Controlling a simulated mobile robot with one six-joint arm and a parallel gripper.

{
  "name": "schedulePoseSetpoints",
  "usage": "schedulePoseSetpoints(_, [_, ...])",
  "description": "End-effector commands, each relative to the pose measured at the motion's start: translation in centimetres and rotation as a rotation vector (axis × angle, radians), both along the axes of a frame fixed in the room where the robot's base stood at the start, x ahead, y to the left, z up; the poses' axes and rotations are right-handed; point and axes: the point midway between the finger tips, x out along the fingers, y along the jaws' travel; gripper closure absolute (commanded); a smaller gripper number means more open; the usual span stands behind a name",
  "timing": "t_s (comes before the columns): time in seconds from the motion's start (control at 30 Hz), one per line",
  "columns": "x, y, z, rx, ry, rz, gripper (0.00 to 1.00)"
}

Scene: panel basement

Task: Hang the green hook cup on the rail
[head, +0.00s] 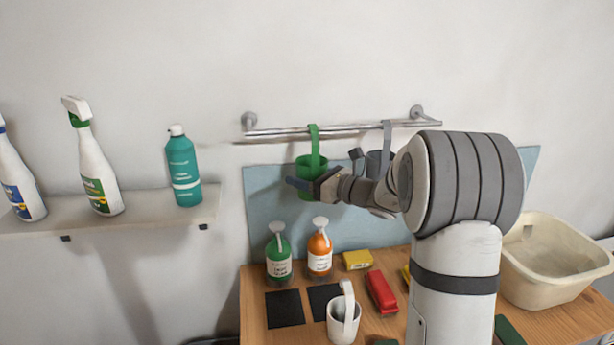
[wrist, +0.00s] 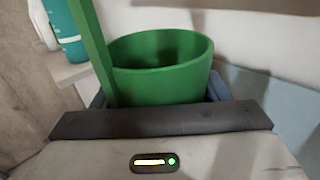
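The green hook cup (head: 312,170) is upright against the wall below the rail (head: 350,128). The top of its hook strap reaches the rail's height and appears to lie over the bar; whether it bears on the bar I cannot tell. My gripper (head: 303,184) is at the cup's body, with a blue finger across its front. In the wrist view the cup (wrist: 160,75) sits between the two fingers, which appear closed against its sides. Its strap rises at the left. The fingertips are largely hidden behind the cup.
A grey hook cup (head: 386,132) hangs on the rail to the right, partly behind my arm. A white hook cup (head: 343,322), green and orange pump bottles, a red block and a yellow block stand on the table (head: 255,325). A shelf (head: 130,212) with bottles is left.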

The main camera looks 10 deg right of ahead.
Motion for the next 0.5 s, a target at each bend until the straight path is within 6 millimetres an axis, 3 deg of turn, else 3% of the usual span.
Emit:
schedulePoseSetpoints(0.27, [0.0,0.04,0.01,0.0,0.0,0.001,0.09])
schedulePoseSetpoints(0.5, [-0.06,-0.02,-0.03,0.0,0.0,0.0,0.09])
